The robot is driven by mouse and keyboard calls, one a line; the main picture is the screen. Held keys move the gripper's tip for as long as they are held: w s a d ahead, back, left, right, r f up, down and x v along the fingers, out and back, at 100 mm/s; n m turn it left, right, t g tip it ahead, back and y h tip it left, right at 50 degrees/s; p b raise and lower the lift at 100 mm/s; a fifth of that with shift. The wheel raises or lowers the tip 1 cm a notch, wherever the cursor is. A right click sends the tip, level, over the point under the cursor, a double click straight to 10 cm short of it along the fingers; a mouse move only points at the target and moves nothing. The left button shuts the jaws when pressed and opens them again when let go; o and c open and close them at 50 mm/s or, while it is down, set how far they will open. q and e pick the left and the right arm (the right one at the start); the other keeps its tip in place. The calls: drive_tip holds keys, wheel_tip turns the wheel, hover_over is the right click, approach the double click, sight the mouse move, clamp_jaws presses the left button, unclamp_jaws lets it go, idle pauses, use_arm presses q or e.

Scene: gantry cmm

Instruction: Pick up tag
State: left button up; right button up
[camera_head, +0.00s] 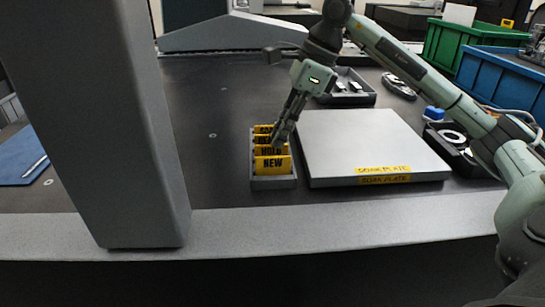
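Several yellow tags stand in a row in a small grey holder (273,183) on the dark table. The front tag (272,164) reads "NEW". The tag behind it (265,152) reads "HOLD", and the ones farther back are partly covered. My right gripper (281,141) points down at the right side of the tag row, its fingertips among or just in front of the rear tags. I cannot tell whether the fingers touch or grip a tag. My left gripper is not in view.
A grey soak plate (365,140) lies just right of the holder. A thick grey column (115,130) stands at left. Behind are a small tray (352,97), a green bin (447,46) and a blue bin (490,78). The table left of the holder is clear.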

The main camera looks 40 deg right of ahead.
sight(271, 147)
drive_tip(key=x, duration=0.4)
drive_tip(key=shift+a, duration=0.2)
drive_tip(key=shift+w, duration=0.1)
clamp_jaws()
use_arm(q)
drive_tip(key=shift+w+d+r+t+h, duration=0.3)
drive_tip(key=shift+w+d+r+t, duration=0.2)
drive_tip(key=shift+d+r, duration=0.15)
